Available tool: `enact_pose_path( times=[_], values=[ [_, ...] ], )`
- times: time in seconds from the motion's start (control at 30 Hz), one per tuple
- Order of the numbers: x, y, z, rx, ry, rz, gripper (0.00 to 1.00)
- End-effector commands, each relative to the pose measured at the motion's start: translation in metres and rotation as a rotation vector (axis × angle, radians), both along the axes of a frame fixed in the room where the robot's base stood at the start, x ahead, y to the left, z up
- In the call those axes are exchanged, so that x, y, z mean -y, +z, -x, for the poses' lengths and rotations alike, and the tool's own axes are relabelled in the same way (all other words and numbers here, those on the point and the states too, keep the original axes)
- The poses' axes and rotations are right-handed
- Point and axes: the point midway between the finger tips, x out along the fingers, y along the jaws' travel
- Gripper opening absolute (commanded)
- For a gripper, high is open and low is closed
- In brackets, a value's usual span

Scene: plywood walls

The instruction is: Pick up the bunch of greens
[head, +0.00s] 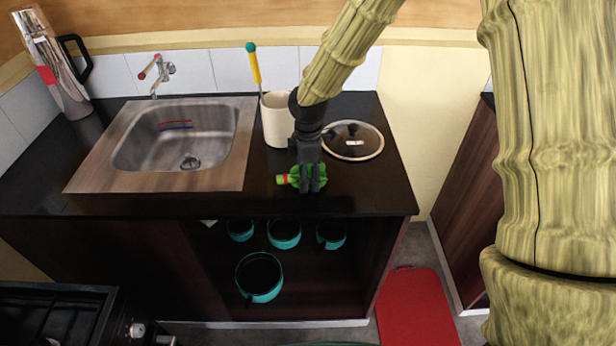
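The bunch of greens (293,180) lies on the black countertop near its front edge, to the right of the sink. Green shows on both sides of the fingers. The fingers hide part of the bunch, and I cannot tell whether they are closed on it or only around it.
A cream crock (276,120) holding a yellow-handled tool stands behind my gripper. A glass lid (352,141) lies close by on the right. The sink (127,170) is at left. Teal pots (260,277) sit on the shelf below.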

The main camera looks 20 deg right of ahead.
Motion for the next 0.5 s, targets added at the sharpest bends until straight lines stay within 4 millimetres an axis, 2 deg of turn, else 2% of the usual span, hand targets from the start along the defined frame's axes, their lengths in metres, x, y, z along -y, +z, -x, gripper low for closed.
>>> enact_pose_path(
  times=[0.33,0.5],
  values=[
    [-0.0001,0.0007,-0.0001,0.000,0.000,0.000,0.23],
    [-0.0002,0.0086,-0.0010,0.003,0.000,-0.001,0.23]
  ],
)
